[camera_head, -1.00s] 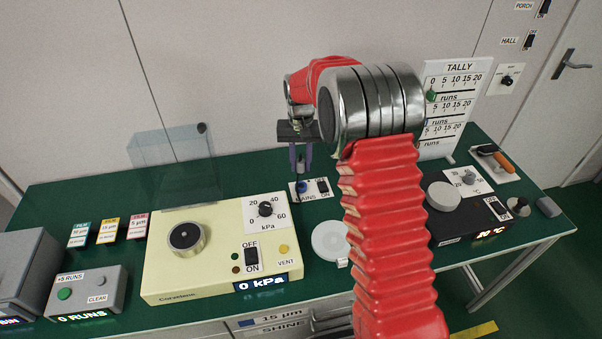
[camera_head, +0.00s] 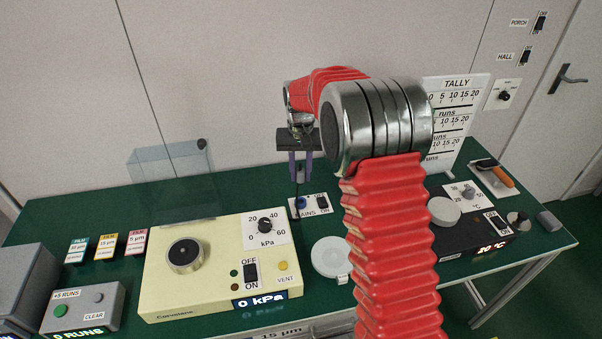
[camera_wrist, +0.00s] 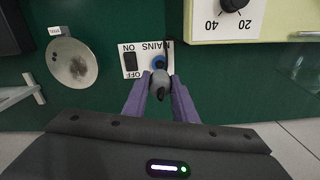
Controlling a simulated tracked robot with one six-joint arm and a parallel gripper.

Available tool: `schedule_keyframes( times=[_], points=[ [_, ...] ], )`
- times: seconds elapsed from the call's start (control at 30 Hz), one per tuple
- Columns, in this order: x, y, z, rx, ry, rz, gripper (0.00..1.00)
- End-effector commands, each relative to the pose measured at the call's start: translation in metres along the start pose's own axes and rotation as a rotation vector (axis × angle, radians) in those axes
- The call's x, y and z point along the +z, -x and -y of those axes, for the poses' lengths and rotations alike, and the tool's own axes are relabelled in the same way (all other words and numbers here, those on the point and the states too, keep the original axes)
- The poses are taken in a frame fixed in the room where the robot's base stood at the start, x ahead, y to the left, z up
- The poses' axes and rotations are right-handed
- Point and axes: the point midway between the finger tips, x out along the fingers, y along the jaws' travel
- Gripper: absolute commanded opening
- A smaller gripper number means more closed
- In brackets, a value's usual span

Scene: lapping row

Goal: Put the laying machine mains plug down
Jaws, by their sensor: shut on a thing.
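My gripper (camera_head: 299,170) has its purple fingers pointing down over the bench, above the mains panel. In the wrist view the gripper (camera_wrist: 158,84) is shut on the laying machine mains plug (camera_wrist: 160,88), a small grey piece with a dark tip. The white mains panel (camera_head: 318,207) has a blue socket (camera_wrist: 158,63) and a black ON/OFF switch. The plug looks apart from the socket, held over the panel's edge in the wrist view. The exact height of the plug above the bench is hard to tell.
The cream vacuum unit (camera_head: 200,295) stands front left of the panel. A round white dish (camera_head: 331,256) lies in front. A dark hotplate unit (camera_head: 470,235) is to the right, partly behind my red arm. Green bench top (camera_head: 240,195) shows bare behind the panel.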

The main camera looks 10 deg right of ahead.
Motion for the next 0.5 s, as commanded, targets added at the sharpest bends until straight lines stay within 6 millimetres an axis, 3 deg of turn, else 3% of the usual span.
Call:
schedule_keyframes(
  times=[0.5],
  points=[
    [0.080, -0.002, -0.017, 0.000, 0.198, 0.000, 0.00]
  ],
)
